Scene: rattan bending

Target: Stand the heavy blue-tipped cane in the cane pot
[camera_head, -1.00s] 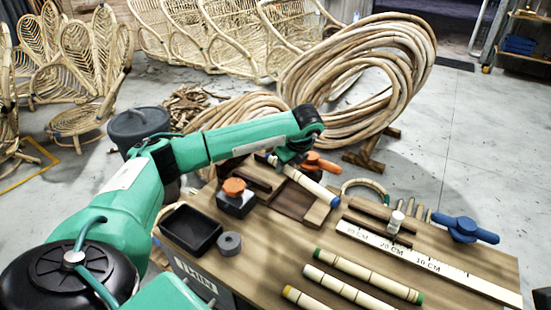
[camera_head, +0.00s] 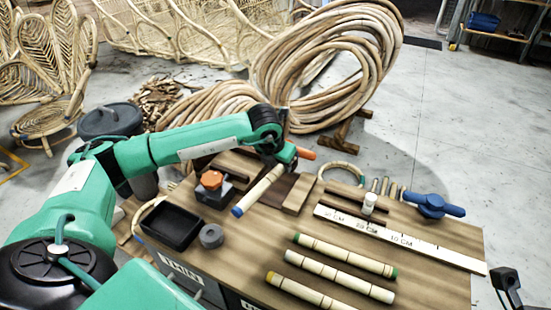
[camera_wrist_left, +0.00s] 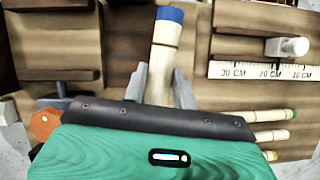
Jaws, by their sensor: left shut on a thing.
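The blue-tipped cane (camera_head: 260,190) is pale, with a blue band at its lower left end in the head view. My left gripper (camera_head: 285,160) is shut on it near its far end. In the left wrist view the cane (camera_wrist_left: 161,60) runs up from between the two fingers (camera_wrist_left: 160,90), its blue end farthest out. The cane is tilted above the workbench (camera_head: 265,235); its gripped end is hidden. A dark grey bin (camera_head: 110,120) stands on the floor at left; I cannot tell whether it is the cane pot. My right gripper (camera_head: 508,285) appears dark at the lower right.
An orange-knobbed block (camera_head: 213,187), black tray (camera_head: 172,226) and grey ring (camera_head: 211,236) stand at the bench's left. A ruler (camera_head: 400,240), white bottle (camera_head: 369,203) and blue-handled clamp (camera_head: 433,206) lie right. Three other canes lie in front, one green-tipped (camera_head: 345,256).

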